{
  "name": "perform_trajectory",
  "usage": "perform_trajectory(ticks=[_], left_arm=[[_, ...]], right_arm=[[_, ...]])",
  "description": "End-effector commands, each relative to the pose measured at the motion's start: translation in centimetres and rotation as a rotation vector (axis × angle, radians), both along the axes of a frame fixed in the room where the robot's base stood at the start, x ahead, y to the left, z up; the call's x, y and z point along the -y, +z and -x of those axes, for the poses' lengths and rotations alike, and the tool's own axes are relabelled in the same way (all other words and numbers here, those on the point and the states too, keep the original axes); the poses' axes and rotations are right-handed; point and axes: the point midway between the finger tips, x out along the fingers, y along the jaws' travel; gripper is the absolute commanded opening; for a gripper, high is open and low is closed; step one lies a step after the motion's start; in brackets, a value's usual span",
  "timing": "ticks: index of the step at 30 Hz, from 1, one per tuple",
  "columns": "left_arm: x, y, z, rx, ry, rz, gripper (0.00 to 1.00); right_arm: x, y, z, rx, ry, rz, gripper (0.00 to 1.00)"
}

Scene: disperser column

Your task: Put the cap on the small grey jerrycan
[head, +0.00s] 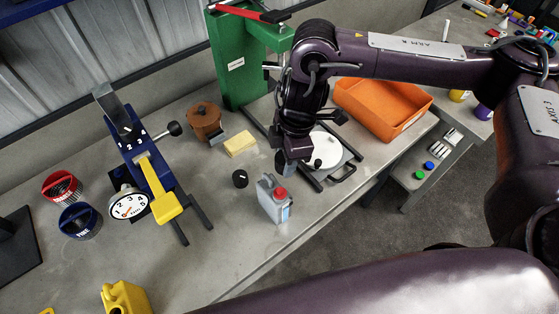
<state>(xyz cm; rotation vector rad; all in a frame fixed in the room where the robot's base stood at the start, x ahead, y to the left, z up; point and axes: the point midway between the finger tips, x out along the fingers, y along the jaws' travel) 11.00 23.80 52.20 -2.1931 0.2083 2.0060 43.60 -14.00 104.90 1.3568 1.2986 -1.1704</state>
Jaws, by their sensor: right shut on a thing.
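The small grey jerrycan (270,205) stands upright near the table's front edge, with its handle towards the back left. A red cap (281,194) shows at its top; I cannot tell whether it is fully seated. My right gripper (286,168) points down just behind and above the jerrycan. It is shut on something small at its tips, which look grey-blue. The held thing is mostly hidden and I cannot make out what it is. The red cap shows a little below the fingertips, with a gap in the picture. My left gripper is not in view.
A black knob-like piece (240,179) lies left of the jerrycan. A white round lid (322,152) on a dark frame is right behind. A yellow sponge-like block (240,144), a brown pot (204,121) and an orange tray (381,108) stand farther back.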

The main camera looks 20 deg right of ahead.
Motion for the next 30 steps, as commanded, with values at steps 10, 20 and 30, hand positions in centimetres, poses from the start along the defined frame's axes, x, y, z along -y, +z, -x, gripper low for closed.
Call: perform_trajectory(ticks=[10,20,30], left_arm=[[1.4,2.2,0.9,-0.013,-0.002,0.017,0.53],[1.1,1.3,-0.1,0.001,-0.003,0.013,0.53],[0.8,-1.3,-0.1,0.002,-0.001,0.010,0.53]], right_arm=[[-2.1,-0.5,2.3,0.001,0.610,-0.002,0.20],[-2.3,-1.5,2.4,0.003,0.666,-0.001,0.20],[-2.2,-4.0,2.4,0.003,0.664,-0.001,0.20]])
